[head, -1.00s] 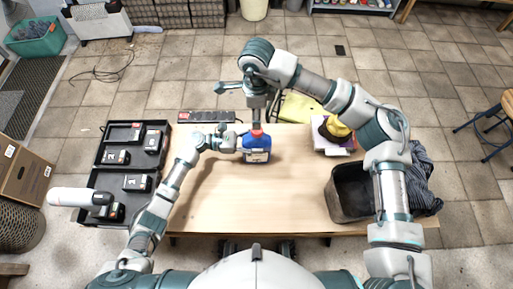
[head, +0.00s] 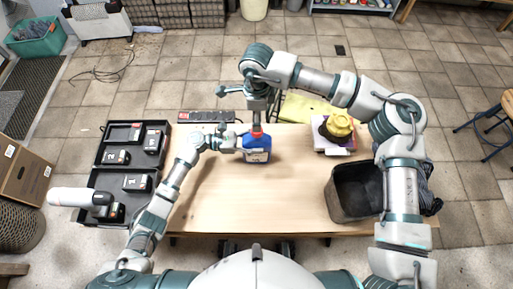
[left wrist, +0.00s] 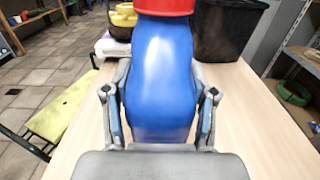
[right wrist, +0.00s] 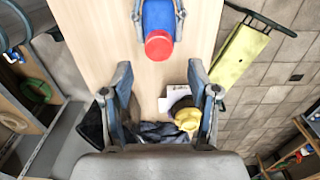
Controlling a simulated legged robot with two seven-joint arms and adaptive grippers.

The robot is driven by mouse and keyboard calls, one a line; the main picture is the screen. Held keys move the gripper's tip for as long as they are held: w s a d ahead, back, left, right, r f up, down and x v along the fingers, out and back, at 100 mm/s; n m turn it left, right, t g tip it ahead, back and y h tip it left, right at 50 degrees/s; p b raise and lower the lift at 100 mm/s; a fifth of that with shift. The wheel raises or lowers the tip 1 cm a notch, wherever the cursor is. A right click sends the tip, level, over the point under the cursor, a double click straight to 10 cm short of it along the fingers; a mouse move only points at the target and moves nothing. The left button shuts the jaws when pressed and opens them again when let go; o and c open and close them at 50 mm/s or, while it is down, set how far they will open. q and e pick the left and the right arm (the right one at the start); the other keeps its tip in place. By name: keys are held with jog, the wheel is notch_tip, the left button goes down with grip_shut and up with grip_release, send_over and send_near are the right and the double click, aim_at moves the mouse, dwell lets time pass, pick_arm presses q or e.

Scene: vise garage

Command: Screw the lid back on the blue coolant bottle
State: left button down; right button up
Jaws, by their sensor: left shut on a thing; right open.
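The blue coolant bottle (head: 257,143) stands upright on the table near its far edge; its body fills the middle of the left wrist view (left wrist: 160,70). The red lid (right wrist: 158,45) sits at the top of the bottle; whether it is threaded tight cannot be seen. My left gripper (left wrist: 160,95) is shut on the bottle's body from the left side. My right gripper (right wrist: 161,72) points down from above the bottle, open and empty. In the right wrist view the lid shows beyond the fingertips, not between them.
A black tray (head: 110,172) with battery packs lies left. A power strip (head: 205,117) lies behind the left gripper. A yellow-and-black object (head: 339,126) rests on a pale box to the right. A dark bin (head: 352,197) stands front right. The table's middle is clear.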

send_over(257, 145)
jog(key=w, duration=0.3)
jog(key=f, duration=0.6)
jog(key=shift+s+f, duration=0.2)
jog(key=shift+f, duration=0.05)
grip_shut()
jog(key=shift+o, duration=0.7)
grip_release()
